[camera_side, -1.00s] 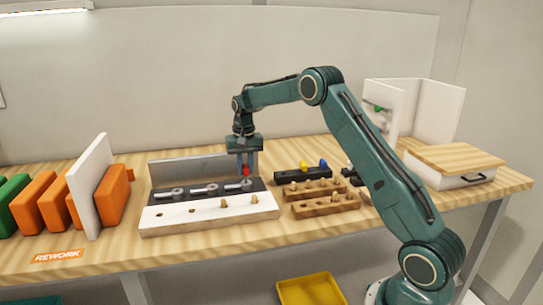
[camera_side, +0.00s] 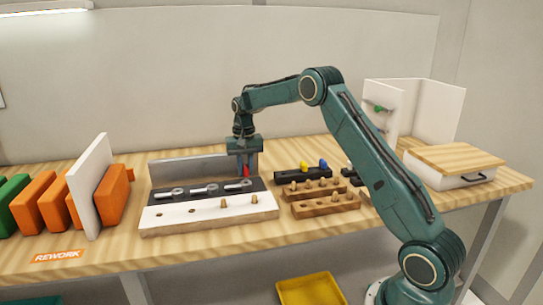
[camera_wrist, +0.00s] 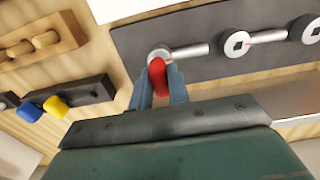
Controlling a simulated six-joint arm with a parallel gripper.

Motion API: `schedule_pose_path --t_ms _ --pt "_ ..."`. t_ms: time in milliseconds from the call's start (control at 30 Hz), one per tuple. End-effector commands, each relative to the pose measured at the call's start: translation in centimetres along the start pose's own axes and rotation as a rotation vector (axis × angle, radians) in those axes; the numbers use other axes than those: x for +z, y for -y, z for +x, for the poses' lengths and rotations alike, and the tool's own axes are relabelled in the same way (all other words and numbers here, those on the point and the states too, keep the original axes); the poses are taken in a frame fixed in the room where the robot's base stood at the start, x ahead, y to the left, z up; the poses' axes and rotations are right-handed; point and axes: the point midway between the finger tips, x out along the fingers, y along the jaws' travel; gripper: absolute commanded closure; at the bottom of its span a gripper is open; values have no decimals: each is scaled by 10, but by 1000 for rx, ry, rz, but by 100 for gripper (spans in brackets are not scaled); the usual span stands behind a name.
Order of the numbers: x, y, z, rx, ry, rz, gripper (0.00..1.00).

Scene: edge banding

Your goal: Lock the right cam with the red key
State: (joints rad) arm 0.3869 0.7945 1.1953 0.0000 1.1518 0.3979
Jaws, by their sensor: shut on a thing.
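My gripper (camera_side: 245,169) is shut on the red key (camera_side: 245,171), which hangs low between the fingers over the right end of the dark strip (camera_side: 165,197). The wrist view shows the red key (camera_wrist: 157,75) with its far end at the right cam (camera_wrist: 160,53), a round grey disc with a rod. The right cam (camera_side: 246,184) also shows just below the key in the side view. Whether the key's tip sits in the cam socket is hidden. The middle cam (camera_wrist: 236,43) and left cam (camera_wrist: 303,28) have square sockets facing up.
A white panel (camera_side: 175,217) with holes and two dowels lies in front of the strip. Right of it are a black holder (camera_side: 290,175) with yellow and blue keys and wooden dowel racks (camera_side: 325,204). A grey upright plate (camera_side: 185,171) stands behind.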

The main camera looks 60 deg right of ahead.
Motion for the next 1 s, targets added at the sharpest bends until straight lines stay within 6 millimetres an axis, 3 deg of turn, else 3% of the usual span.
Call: schedule_pose_path --t_ms 1000 --pt "0 0 6 0 0 0 100"
